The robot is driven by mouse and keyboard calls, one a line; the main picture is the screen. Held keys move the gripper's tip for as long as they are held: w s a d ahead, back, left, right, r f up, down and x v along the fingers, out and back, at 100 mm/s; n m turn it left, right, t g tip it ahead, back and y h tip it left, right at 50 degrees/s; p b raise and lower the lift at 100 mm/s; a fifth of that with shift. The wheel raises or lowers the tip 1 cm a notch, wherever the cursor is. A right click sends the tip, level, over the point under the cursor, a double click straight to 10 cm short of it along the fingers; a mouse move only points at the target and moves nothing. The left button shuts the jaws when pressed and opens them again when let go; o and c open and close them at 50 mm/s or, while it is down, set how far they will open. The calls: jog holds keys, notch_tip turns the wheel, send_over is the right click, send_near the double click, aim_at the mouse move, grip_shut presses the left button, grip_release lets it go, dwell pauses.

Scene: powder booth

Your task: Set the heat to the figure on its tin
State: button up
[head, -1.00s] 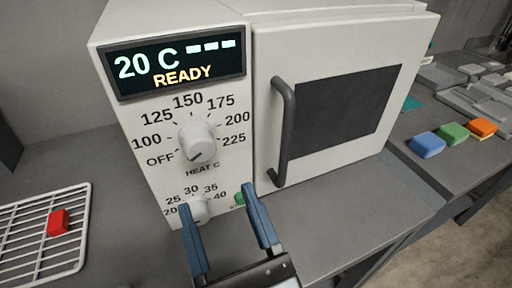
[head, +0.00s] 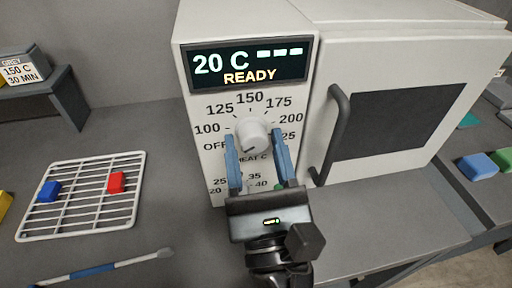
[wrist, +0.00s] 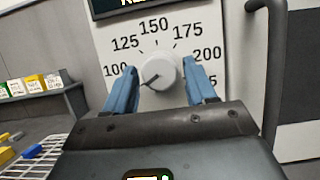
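The heat dial (head: 252,135) is a white knob on the oven's front panel, ringed by figures from OFF to 225. It also shows in the wrist view (wrist: 158,72), its dark mark pointing lower left, towards OFF. My gripper (head: 254,150) is open, its blue fingers on either side of the dial; I cannot tell whether they touch it. The display (head: 248,65) reads 20 C and READY. A tin (head: 22,70) at the far left has a label reading GREY, 150 C, 30 MIN. The lower time dial is mostly hidden behind my gripper.
The oven door handle (head: 334,135) stands out just right of my gripper. A wire rack (head: 85,222) at left holds a blue block (head: 48,191) and a red block (head: 116,182). A blue-handled tool (head: 95,270) lies in front. Several tins (wrist: 35,84) stand on a shelf.

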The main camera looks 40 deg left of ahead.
jog(key=c, duration=0.9)
jog(key=shift+o, duration=0.2)
